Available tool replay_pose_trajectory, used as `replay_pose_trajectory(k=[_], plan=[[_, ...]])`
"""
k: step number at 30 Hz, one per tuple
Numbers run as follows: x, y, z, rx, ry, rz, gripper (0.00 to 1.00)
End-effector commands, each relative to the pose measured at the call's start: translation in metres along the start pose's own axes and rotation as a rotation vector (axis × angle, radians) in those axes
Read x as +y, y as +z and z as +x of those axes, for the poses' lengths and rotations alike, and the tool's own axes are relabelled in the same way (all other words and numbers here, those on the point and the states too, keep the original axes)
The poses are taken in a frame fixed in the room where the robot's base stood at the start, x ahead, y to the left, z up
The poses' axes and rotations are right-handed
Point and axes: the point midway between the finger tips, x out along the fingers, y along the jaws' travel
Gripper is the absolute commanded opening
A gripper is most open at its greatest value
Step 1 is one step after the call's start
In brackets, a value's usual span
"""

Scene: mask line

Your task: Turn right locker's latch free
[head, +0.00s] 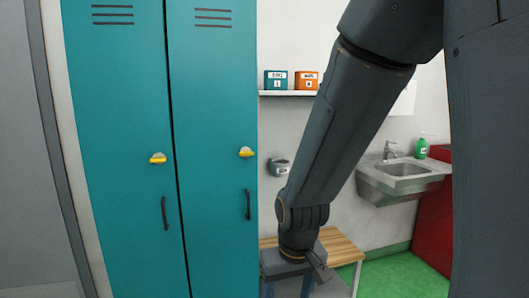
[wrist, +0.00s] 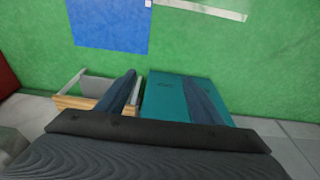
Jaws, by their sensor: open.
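The right locker (head: 215,110) is a tall teal door with slots at its top. Its latch (head: 247,152) is a small yellow piece near the door's right edge, lying roughly sideways, above a dark upright handle (head: 247,204). My gripper (head: 298,274) hangs low to the right of the locker, below the latch and well apart from it. In the wrist view, my gripper (wrist: 160,85) shows two dark fingers spread apart with nothing held between them. The latch does not show in the wrist view.
The left locker (head: 115,120) has a similar yellow latch (head: 158,158). A wooden bench (head: 340,248) stands by my gripper. A shelf (head: 290,93) with blue and orange boxes, a small wall-mounted dish (head: 280,166) and a sink (head: 400,175) are to the right. Green floor (head: 405,268) shows below.

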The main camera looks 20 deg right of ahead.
Motion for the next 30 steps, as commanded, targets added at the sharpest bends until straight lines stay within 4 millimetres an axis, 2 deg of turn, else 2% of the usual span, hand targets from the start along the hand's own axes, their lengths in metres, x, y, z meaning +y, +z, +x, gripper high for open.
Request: replay_pose_trajectory(k=[3,5,6,9,12,15,18,21,25,30], plan=[[0.003,-0.079,-0.004,0.215,0.002,0.005,0.61],[0.006,-0.123,-0.010,0.343,0.005,0.010,0.61],[0.007,-0.152,-0.016,0.428,0.007,0.012,0.61],[0.009,-0.219,-0.035,0.641,0.006,0.012,0.61],[0.010,-0.277,-0.061,0.849,0.009,0.011,0.61],[0.010,-0.321,-0.090,1.036,0.010,0.009,0.61],[0.010,-0.350,-0.116,1.189,0.010,0.007,0.61],[0.009,-0.367,-0.134,1.296,0.010,0.005,0.61],[0.008,-0.378,-0.147,1.369,0.010,0.004,0.61],[0.008,-0.393,-0.148,1.387,0.009,0.004,0.61]])
